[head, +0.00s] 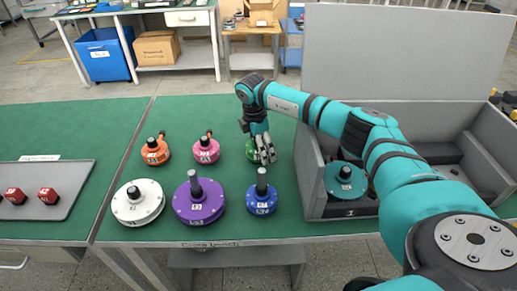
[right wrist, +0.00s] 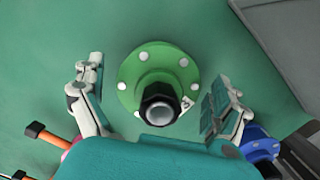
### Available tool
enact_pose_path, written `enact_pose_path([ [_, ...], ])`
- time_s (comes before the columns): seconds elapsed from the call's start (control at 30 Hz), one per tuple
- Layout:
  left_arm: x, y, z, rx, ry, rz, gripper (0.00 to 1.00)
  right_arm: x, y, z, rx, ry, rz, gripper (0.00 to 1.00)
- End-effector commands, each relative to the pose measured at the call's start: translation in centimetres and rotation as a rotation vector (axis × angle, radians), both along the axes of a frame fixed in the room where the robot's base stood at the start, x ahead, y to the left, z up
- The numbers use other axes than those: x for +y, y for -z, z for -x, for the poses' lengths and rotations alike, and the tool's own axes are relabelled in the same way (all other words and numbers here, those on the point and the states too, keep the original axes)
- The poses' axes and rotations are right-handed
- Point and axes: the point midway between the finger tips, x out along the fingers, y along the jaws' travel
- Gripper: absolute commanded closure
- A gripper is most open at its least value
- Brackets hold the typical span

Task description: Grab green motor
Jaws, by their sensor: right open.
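The green motor (right wrist: 158,70) is a round green disc with light bolt heads and a black hub. It sits on the green bench top, between the open fingers in the right wrist view. My right gripper (right wrist: 150,95) is open above it, one finger on each side, with visible gaps to the disc. In the head view the right gripper (head: 264,152) hides most of the green motor (head: 250,150); only its left edge shows. My left gripper is not in view.
Nearby stand an orange motor (head: 156,156), a pink one (head: 206,152), a white one (head: 138,210), a purple one (head: 198,211) and a blue one (head: 262,204). A grey box (head: 312,185) with an open lid holds a teal motor (head: 345,187). A tray (head: 62,207) with red parts lies left.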

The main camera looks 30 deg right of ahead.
Motion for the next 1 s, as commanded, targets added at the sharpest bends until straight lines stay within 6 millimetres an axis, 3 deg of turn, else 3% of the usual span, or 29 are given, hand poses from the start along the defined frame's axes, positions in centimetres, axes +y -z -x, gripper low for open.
enact_pose_path([
  [0.07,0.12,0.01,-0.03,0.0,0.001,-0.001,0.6,0.01,-0.01,0.0,0.0,0.0,0.0,0.03],
  [0.63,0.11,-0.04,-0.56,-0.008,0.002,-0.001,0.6,0.01,-0.1,-0.02,-0.001,0.0,0.0,0.77],
  [1.0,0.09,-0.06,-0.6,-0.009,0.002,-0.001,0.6,0.01,-0.35,-0.12,-0.004,0.001,-0.001,0.79],
])
